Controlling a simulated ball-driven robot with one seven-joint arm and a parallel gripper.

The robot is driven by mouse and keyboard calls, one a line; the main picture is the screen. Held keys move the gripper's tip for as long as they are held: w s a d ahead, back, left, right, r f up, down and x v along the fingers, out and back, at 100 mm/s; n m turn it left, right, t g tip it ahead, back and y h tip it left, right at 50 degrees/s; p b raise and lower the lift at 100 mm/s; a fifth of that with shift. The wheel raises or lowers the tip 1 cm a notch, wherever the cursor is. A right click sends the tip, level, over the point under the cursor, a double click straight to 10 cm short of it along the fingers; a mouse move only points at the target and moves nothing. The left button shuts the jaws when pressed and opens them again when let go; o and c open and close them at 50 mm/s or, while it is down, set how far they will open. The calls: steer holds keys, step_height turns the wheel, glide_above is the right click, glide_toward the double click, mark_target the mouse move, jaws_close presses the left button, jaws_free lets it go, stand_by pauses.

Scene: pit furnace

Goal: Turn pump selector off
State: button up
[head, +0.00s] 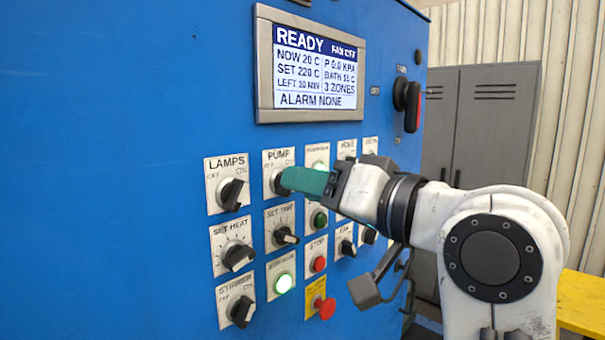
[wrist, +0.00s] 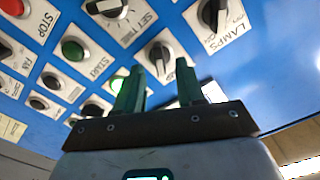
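The pump selector (head: 277,182) is a black knob on a white plate marked PUMP, in the upper row of the blue panel. My gripper (head: 287,178) has green fingers, and its tips are right at this knob, covering part of it in the head view. In the wrist view, the pump selector (wrist: 160,58) shows beyond and between the two fingertips of my gripper (wrist: 163,82). The fingers are apart with a gap between them. I cannot tell whether they touch the knob, or which way its pointer is set.
A lit green button (head: 283,283) and red buttons, including a red mushroom button (head: 325,307), sit lower. The display (head: 312,70) above reads READY. A red-and-black handle (head: 409,103) protrudes at upper right.

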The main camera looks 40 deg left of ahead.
steer(key=shift+w+a, duration=0.1)
steer(key=shift+a, duration=0.8)
jaws_close()
